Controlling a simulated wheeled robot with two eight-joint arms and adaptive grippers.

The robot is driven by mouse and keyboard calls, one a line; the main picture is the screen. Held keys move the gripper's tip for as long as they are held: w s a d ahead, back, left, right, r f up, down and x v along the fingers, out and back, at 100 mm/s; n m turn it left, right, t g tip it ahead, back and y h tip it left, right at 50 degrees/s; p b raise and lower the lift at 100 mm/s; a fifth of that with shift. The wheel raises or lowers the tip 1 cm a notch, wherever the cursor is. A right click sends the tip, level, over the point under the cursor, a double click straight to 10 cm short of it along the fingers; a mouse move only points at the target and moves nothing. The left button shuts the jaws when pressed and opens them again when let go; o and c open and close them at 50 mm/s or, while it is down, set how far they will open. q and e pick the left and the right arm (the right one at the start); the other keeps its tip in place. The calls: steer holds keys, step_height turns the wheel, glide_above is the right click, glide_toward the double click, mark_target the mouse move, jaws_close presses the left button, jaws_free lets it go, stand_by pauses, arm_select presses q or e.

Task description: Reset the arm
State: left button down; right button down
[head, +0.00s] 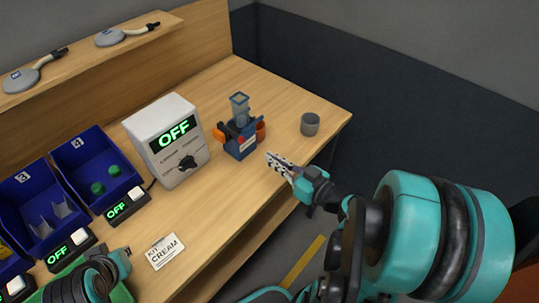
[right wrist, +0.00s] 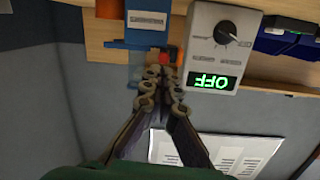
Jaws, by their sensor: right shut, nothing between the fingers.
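My right arm comes in from the right in the head view. Its gripper (head: 271,158) is shut and empty, just in front of and to the right of a small blue and orange device (head: 240,140) with a clear grey top. In the right wrist view the shut fingers (right wrist: 162,72) meet in front of the clear part of the upside-down device (right wrist: 147,30). I cannot tell whether they touch it. Part of my left arm (head: 100,275) shows at the lower left; its fingers are not seen.
A white control box (head: 168,140) reading OFF stands left of the device, with a grey cup (head: 310,124) to its right. Blue bins (head: 95,165) and small OFF switches (head: 127,207) line the left. A KIT CREAM card (head: 165,251) lies in front. Bare wood (head: 215,215) is at the front edge.

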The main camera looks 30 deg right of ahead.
stand_by(0.4)
steer(key=a+f+g, duration=0.6)
steer(key=shift+s+a+m, duration=0.1)
steer(key=shift+a+m, duration=0.2)
steer(key=shift+a, duration=0.1)
steer(key=shift+s+a+f+m+g+h, duration=0.2)
steer(key=shift+s+a+g+h, duration=0.1)
steer(key=shift+s+g+h, duration=0.3)
steer(key=shift+s+a+f+m+g+h, duration=0.1)
steer(key=shift+s+a+m+g+h, duration=0.15)
steer(key=shift+s+g+h, duration=0.3)
steer(key=r, duration=0.1)
steer(key=s+h, duration=0.1)
steer(key=s+r+h, duration=0.1)
steer(key=shift+s+d+r+m+g+h, duration=0.15)
steer(key=shift+d+r+m+g+h, duration=0.1)
steer(key=shift+d+r, duration=0.2)
steer(key=shift+r, duration=0.2)
